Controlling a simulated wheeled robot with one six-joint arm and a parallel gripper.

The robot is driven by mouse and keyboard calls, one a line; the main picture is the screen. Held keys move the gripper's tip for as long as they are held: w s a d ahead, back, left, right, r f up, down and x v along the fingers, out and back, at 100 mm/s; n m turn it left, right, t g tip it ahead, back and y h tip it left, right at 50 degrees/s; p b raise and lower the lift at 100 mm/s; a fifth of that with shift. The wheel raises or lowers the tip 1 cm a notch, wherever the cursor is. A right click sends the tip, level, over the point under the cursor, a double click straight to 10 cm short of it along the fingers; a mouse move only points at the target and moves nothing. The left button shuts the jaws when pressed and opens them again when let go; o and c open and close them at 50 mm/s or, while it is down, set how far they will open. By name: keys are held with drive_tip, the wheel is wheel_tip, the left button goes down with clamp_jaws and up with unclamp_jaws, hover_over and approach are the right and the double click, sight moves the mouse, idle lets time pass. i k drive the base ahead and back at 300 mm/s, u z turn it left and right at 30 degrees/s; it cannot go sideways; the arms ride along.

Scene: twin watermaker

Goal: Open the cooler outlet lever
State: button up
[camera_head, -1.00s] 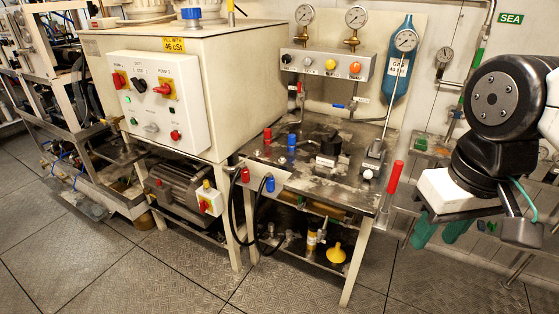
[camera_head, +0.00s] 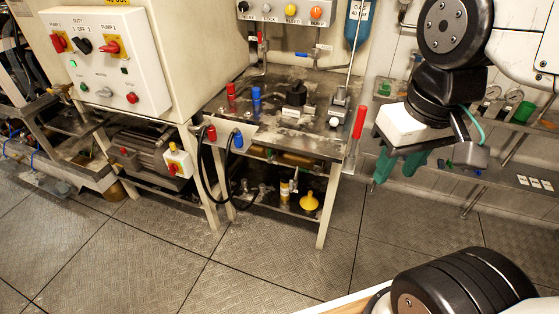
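No lever in view carries a label that I can read as cooler outlet, so I cannot tell which one it is. A long red-handled lever (camera_head: 359,122) stands at the right front corner of the steel bench. A small blue lever (camera_head: 323,47) and a thin red lever (camera_head: 260,38) sit on the piping behind the bench. My gripper (camera_head: 396,174) hangs under a white block to the right of the bench. Its two green fingers look apart, with nothing seen between them. It is not touching any lever.
The steel bench (camera_head: 275,111) holds red and blue fittings and a black knob. A control box (camera_head: 108,62) is at the left. A grey shelf with gauges (camera_head: 512,180) is behind my arm. The floor (camera_head: 300,255) in front is clear.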

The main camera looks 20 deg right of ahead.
sight(316, 172)
drive_tip(key=u, duration=0.75)
drive_tip(key=k, duration=0.7)
drive_tip(key=z, duration=0.8)
drive_tip(key=i, duration=0.45)
drive_tip(key=u, duration=0.05)
